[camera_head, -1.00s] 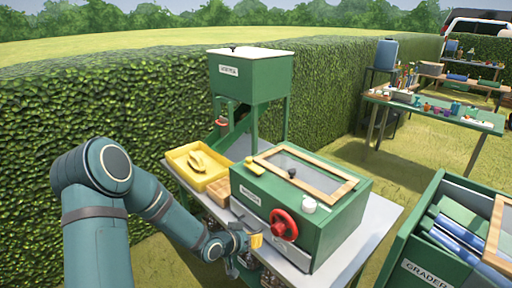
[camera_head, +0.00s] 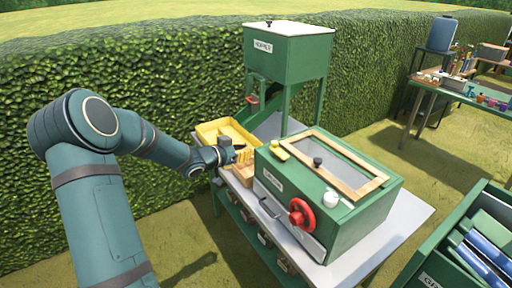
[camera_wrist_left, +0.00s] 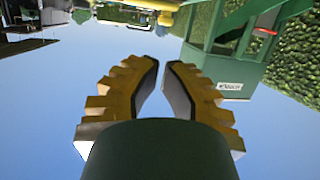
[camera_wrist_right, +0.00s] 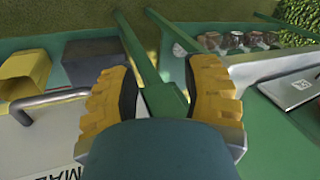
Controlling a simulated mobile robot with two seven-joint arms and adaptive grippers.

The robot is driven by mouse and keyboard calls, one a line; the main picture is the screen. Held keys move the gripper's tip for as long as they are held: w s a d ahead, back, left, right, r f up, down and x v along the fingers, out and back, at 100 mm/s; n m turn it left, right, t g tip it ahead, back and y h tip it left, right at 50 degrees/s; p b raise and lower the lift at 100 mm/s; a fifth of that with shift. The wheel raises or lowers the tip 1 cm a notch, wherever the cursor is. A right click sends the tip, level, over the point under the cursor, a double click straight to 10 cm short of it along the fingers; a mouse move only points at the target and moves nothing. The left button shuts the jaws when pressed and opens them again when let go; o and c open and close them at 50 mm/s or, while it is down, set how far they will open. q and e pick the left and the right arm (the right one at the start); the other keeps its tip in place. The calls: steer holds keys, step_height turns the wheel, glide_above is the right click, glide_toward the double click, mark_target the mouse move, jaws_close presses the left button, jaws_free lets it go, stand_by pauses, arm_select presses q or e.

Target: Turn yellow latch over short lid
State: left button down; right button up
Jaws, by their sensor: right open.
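A small yellow latch (camera_head: 279,150) sits on the left top edge of the green box in the head view. Beside it on the box top lies a wood-framed glass lid (camera_head: 335,165) with a dark knob; I cannot tell if this is the short lid. My left gripper (camera_head: 236,153) is left of the latch, apart from it, near the yellow tray. In the left wrist view its fingers (camera_wrist_left: 162,62) show a narrow gap with nothing between them. My right gripper (camera_wrist_right: 160,75) is open in the right wrist view, with a green bar showing between its fingers.
The green box (camera_head: 345,235) has a red handwheel (camera_head: 301,214) on its front and a white knob (camera_head: 331,199) on top. A yellow tray (camera_head: 207,134) stands to its left, a green hopper (camera_head: 288,55) behind. Another green box (camera_head: 488,190) stands at the right.

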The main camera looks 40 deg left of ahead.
mark_target(279, 151)
arm_select(q)
steer(key=b+x, duration=0.1)
steer(key=x, duration=1.2)
steer(key=shift+d+b, duration=0.1)
steer(key=shift+b, duration=0.25)
arm_select(e)
steer(key=shift+s+f, duration=0.25)
steer(key=shift+f, duration=0.7)
steer(key=shift+a+r, duration=0.1)
